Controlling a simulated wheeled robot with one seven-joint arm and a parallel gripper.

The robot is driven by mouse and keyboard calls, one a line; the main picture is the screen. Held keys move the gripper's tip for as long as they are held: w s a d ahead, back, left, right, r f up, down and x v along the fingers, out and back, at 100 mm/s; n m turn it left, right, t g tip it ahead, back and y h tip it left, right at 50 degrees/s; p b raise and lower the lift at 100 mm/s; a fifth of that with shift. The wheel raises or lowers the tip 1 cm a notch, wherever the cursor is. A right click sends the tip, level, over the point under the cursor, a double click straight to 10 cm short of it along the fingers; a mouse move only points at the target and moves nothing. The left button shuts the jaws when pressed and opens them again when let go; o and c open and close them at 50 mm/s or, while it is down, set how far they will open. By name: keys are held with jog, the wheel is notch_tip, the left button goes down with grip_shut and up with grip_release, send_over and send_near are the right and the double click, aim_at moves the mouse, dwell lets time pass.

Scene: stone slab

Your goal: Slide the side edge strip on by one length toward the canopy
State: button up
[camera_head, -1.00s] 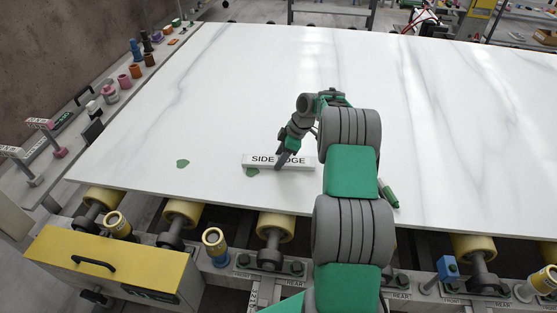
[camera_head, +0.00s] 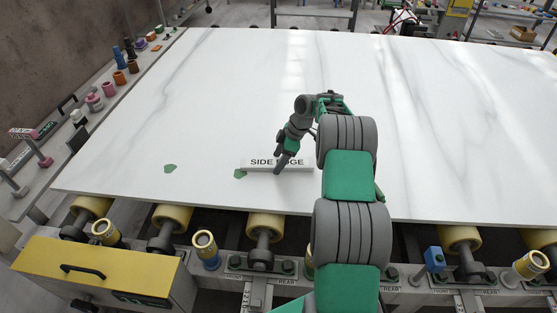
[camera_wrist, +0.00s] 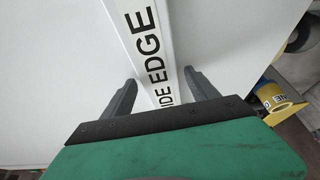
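The side edge strip (camera_head: 250,162), a white bar lettered SIDE EDGE, lies flat on the white marbled slab (camera_head: 130,110) near its front edge. My gripper (camera_head: 279,163) reaches down over its middle. Some of the lettering is hidden behind my gripper. One green mark (camera_head: 240,174) is at the strip's left end, another green mark (camera_head: 170,169) farther left. I cannot make out a canopy.
Yellow rollers (camera_head: 265,227) and a rail run below the slab's front edge. A yellow box (camera_head: 90,262) stands at front left. Coloured pegs and cups line the left side. A green marker (camera_head: 379,195) is mostly hidden behind my arm. The slab right of my arm is clear.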

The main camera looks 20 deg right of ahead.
jog(key=shift+o, duration=0.4)
jog(key=shift+d+r, duration=0.1)
jog(key=shift+d+r, duration=0.15)
jog(key=shift+r, duration=0.15)
jog(key=v, duration=0.7)
jog(key=shift+s, duration=0.1)
